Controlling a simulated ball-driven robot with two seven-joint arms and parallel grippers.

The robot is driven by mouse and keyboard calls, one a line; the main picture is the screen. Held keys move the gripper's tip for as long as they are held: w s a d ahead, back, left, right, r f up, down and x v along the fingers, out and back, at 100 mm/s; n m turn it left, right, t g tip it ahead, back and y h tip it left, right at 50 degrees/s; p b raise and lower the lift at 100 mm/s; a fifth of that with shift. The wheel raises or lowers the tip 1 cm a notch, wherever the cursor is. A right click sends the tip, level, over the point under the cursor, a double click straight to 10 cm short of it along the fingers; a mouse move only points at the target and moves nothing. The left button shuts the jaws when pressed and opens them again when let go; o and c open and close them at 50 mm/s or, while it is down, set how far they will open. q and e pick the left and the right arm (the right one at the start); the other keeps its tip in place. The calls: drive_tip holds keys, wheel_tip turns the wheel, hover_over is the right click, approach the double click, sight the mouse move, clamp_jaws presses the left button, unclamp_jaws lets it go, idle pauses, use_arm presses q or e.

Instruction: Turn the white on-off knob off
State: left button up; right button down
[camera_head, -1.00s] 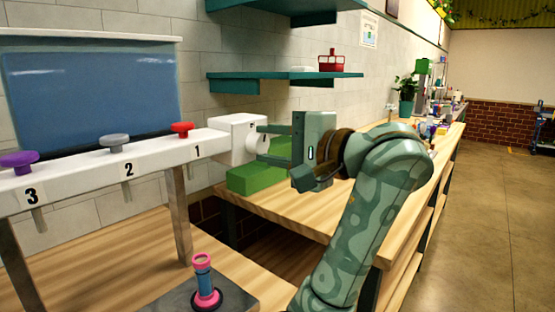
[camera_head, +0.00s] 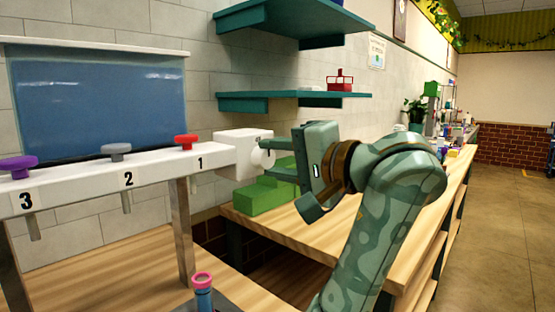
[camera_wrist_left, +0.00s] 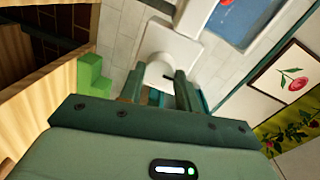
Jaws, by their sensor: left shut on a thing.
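The white on-off knob (camera_head: 260,156) sits on the right face of the white box (camera_head: 237,150) at the end of the white rail. In the left wrist view the knob (camera_wrist_left: 157,74) is a rounded white piece between my two green fingers. My left gripper (camera_head: 269,159) reaches it from the right and is shut on it, one finger above and one below in the head view. The fingers hide part of the knob, and its markings are too small to read. My right gripper is not in view.
The white rail (camera_head: 92,183) carries red (camera_head: 186,141), grey (camera_head: 117,149) and purple (camera_head: 17,164) valves. A green stepped block (camera_head: 262,195) stands on the wooden bench just below the gripper. Teal shelves (camera_head: 290,97) hang above on the wall.

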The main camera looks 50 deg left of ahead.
use_arm(q)
drive_tip(key=o, duration=1)
drive_tip(key=shift+f, duration=0.1)
drive_tip(key=shift+d, duration=0.1)
drive_tip(key=d, duration=0.5)
drive_tip(key=w+d+p, duration=0.1)
drive_tip(key=d, duration=0.4)
drive_tip(key=d+r+p, duration=0.1)
drive_tip(key=d, duration=0.5)
drive_tip(key=shift+w+r, duration=0.1)
drive_tip(key=shift+w, duration=0.3)
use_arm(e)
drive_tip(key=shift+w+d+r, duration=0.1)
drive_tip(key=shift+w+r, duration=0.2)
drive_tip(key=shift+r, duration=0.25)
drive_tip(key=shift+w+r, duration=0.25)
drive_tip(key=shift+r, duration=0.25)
use_arm(q)
drive_tip(key=shift+d, duration=0.1)
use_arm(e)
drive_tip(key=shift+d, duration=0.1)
